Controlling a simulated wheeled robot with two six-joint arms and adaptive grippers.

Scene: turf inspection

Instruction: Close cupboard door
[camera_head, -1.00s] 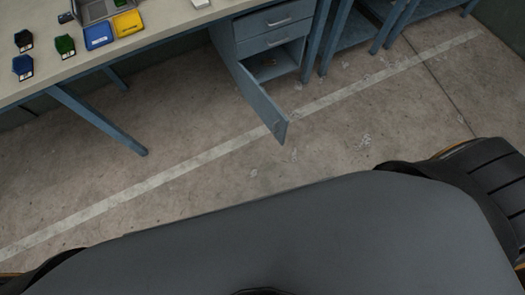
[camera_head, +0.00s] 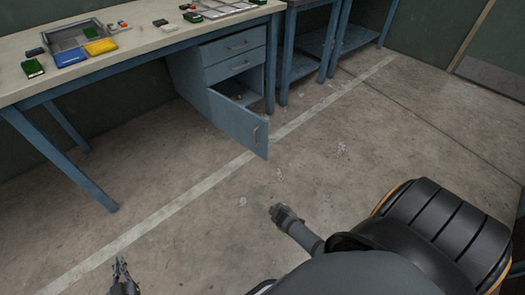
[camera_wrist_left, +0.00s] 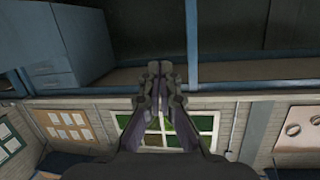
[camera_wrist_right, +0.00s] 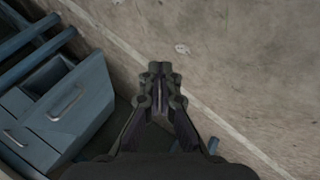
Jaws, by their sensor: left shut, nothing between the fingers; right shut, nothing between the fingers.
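The blue cupboard (camera_head: 187,82) stands under the workbench, below two drawers. Its door (camera_head: 240,124) hangs open, swung out toward me, with a handle near its free edge. Part of the dark inside (camera_head: 240,92) shows. My left gripper (camera_head: 120,266) is low at the left in the head view, shut and empty, apart from the door. It also shows in the left wrist view (camera_wrist_left: 159,72).
The workbench top (camera_head: 140,40) holds a grey tray (camera_head: 75,38), a yellow box (camera_head: 101,47) and several small items. A slanted bench leg (camera_head: 75,160) stands left of the cupboard. Another blue table (camera_head: 300,65) stands to the right. The concrete floor before the door is open.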

